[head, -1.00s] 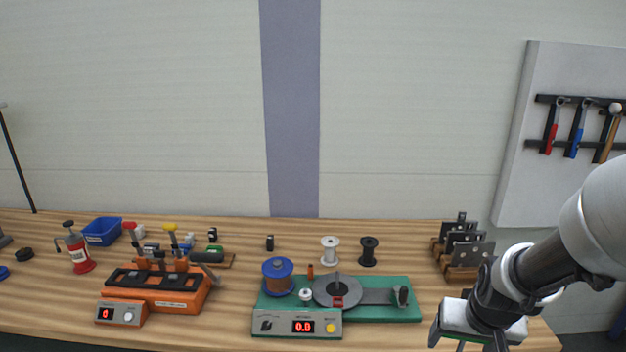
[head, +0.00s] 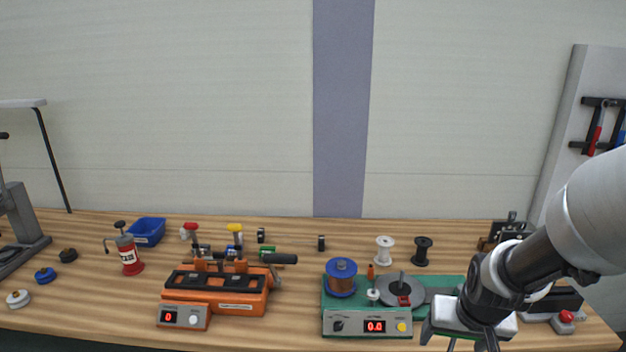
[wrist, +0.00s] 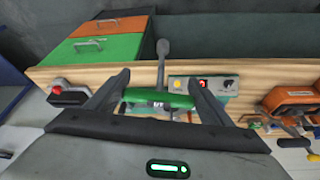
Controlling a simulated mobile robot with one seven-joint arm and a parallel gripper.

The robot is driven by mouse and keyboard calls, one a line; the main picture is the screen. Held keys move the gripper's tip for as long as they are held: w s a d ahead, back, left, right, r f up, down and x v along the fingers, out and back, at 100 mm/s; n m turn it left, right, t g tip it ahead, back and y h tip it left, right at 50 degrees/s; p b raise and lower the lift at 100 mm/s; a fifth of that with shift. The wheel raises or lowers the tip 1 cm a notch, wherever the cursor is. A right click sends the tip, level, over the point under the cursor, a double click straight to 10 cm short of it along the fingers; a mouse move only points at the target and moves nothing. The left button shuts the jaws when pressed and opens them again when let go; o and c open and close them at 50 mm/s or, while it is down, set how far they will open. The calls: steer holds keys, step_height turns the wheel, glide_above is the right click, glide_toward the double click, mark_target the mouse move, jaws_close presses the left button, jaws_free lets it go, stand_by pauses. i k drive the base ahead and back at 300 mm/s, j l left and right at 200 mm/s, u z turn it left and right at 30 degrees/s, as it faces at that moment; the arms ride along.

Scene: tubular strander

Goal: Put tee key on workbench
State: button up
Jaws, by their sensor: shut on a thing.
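The tee key (wrist: 161,99) shows in the wrist view, with a green crossbar handle and a grey shaft pointing away from my gripper. My gripper (wrist: 160,88) is shut on the green handle, one dark finger at each side. In the head view my gripper (head: 458,338) is at the lower right, in front of the workbench's right part; the tee key cannot be made out there. The wooden workbench (head: 110,305) spans the head view, and its front edge (wrist: 55,74) shows beyond the key in the wrist view.
A green-based winding machine (head: 345,318) stands left of my gripper, and an orange machine (head: 213,305) farther left. A red button box (head: 563,321) is at the right. Bare wood lies between the orange machine and the oil can (head: 128,254). Drawers (wrist: 104,46) show below the bench.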

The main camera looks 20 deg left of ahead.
mark_target(68, 314)
steer(key=k+j+u, duration=0.15)
steer(key=j, duration=1.75)
steer(key=j+u, duration=0.15)
steer(key=j, duration=1.75)
steer(key=i+j, duration=0.15)
steer(key=j, duration=0.2)
steer(key=i+j, duration=0.15)
steer(key=j, duration=0.15)
steer(key=i+j+u, duration=0.1)
steer(key=j, duration=0.25)
steer(key=i, duration=0.05)
